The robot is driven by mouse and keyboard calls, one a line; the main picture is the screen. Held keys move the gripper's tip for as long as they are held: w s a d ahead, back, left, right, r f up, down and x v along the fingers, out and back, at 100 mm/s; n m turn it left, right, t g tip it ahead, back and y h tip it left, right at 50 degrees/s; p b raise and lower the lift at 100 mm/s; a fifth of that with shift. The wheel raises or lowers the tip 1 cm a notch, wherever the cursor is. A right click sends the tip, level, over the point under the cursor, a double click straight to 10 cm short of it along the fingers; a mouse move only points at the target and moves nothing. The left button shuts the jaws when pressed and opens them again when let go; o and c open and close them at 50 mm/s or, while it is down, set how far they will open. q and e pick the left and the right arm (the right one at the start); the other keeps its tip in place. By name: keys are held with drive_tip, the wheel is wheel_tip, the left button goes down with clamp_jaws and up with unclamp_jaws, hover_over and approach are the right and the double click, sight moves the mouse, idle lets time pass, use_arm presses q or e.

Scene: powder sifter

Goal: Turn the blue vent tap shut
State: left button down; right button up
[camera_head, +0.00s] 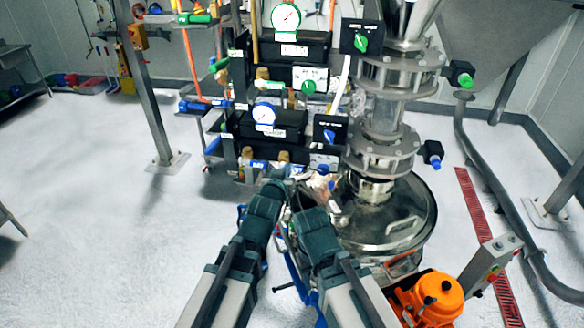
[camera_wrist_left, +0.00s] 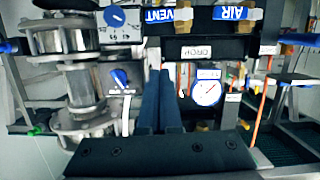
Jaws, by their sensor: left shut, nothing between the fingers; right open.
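In the left wrist view, which is upside down, a blue piece lettered VENT (camera_wrist_left: 169,15) sits beside a brass fitting at the top edge. A similar blue piece lettered AIR (camera_wrist_left: 232,13) is to its right. The fingers of my left gripper (camera_wrist_left: 158,74) are shut with nothing between them, in front of the dark panel. In the head view my left gripper (camera_head: 277,187) is close to the lower valve row, and its tips hide part of it. My right gripper (camera_head: 321,184) is open beside it, near the sifter; its fingertips are hard to make out.
The steel sifter column (camera_head: 380,120) and its round lidded vessel (camera_head: 400,215) stand at right. Blue selector knobs (camera_wrist_left: 120,78) and a pressure gauge (camera_head: 264,113) are on the panel. An orange motor (camera_head: 436,297) is at the lower right.

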use_arm(q)
drive_tip(key=b, duration=0.3)
hover_over(298, 167)
drive_tip(key=s+a, duration=0.1)
drive_tip(key=s, duration=0.1)
wheel_tip(298, 167, down, 2)
drive_tip(key=f, duration=0.1)
drive_tip(key=shift+s+f+b, duration=0.1)
drive_tip(key=shift+f+b, duration=1.65)
drive_tip(key=shift+d+f+b, duration=0.15)
drive_tip(key=shift+f+b, duration=0.55)
drive_tip(key=shift+s+r, duration=0.1)
drive_tip(key=shift+s, duration=0.05)
